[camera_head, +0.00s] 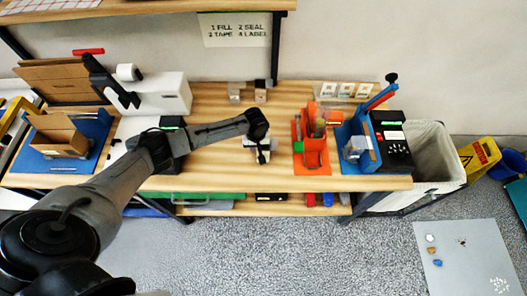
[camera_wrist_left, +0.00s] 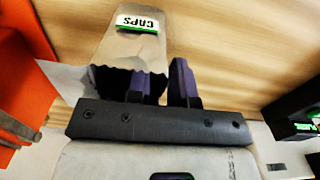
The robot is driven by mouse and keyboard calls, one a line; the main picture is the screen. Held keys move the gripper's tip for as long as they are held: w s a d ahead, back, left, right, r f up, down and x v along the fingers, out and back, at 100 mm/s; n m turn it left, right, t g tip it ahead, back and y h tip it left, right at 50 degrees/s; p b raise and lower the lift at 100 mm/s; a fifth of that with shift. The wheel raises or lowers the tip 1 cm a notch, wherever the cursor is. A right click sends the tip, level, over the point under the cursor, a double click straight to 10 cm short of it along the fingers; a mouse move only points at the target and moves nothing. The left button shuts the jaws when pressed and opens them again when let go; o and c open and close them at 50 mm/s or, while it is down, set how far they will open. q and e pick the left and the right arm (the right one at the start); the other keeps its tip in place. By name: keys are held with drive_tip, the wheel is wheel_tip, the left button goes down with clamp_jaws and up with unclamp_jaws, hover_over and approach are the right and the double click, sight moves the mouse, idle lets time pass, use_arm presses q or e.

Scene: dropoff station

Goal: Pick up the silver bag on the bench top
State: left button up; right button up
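The silver bag (camera_wrist_left: 118,50) is grey-brown, with a jagged edge and a white and green CAPS label, at the upper middle of the left wrist view. My left gripper (camera_wrist_left: 162,80) has its two dark fingers a small gap apart at the bag's jagged end. The bag overlaps the left finger and its side lies close to the right finger. I cannot tell whether the fingers pinch it. In the head view my left gripper (camera_head: 262,148) is low over the middle of the wooden bench (camera_head: 215,165), hiding much of the bag. My right gripper is not in view.
A black device (camera_head: 393,140) stands beyond. A white machine (camera_head: 165,93) and a cardboard box (camera_head: 60,135) are left.

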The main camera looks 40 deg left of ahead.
use_arm(q)
clamp_jaws()
drive_tip(key=shift+r, duration=0.15)
